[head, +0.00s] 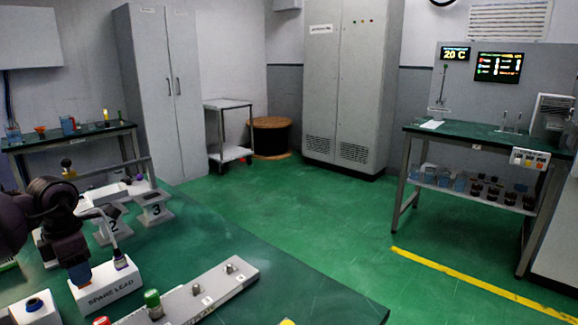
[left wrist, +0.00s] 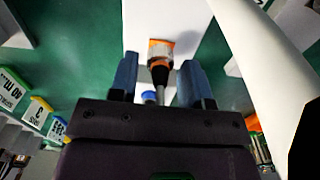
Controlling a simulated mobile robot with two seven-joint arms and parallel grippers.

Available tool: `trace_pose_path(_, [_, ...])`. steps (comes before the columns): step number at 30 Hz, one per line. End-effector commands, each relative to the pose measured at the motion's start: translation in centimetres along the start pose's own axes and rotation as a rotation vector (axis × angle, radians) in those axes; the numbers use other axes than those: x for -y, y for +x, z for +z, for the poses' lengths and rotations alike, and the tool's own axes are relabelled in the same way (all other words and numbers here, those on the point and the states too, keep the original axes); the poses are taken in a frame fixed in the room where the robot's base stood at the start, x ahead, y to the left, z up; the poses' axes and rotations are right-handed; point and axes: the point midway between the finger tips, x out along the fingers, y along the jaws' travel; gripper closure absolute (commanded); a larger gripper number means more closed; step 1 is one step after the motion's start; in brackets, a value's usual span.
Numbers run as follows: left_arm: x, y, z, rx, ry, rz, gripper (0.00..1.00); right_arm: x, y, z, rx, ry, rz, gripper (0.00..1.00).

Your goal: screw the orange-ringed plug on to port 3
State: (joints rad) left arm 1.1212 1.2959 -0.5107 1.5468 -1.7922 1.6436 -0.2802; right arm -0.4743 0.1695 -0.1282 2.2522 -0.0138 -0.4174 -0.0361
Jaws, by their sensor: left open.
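The orange-ringed plug (left wrist: 160,50) shows in the left wrist view, with a dark body below its orange ring, in front of a white surface. My left gripper (left wrist: 158,80) is open, its two blue fingers on either side of the plug's dark body with gaps visible. The stand marked 3 (head: 156,211), for port 3, is behind the block on the green table. My right gripper is not in view.
The stand marked 2 (head: 113,226) is left of stand 3. A lead (head: 118,259) stands at the right of the SPARE LEAD block. A grey strip (head: 215,291) with knobs and a green-capped part (head: 152,299) are in front.

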Motion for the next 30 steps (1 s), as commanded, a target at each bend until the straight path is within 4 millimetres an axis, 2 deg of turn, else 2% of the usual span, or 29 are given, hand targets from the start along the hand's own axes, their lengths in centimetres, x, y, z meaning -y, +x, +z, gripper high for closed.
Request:
trace_pose_path(13, [0.01,-0.01,0.01,0.0,0.0,0.0,0.56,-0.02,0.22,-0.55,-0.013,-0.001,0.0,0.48])
trace_pose_path(21, [0.02,0.0,0.0,0.0,0.0,0.0,0.98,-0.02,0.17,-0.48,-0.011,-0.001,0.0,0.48])
trace_pose_path(22, [0.02,0.0,0.0,0.0,0.0,0.0,1.0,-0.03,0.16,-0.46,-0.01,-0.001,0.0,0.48])
trace_pose_path(30, [0.01,-0.27,0.01,0.001,0.0,0.001,1.0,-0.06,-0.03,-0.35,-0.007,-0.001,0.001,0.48])
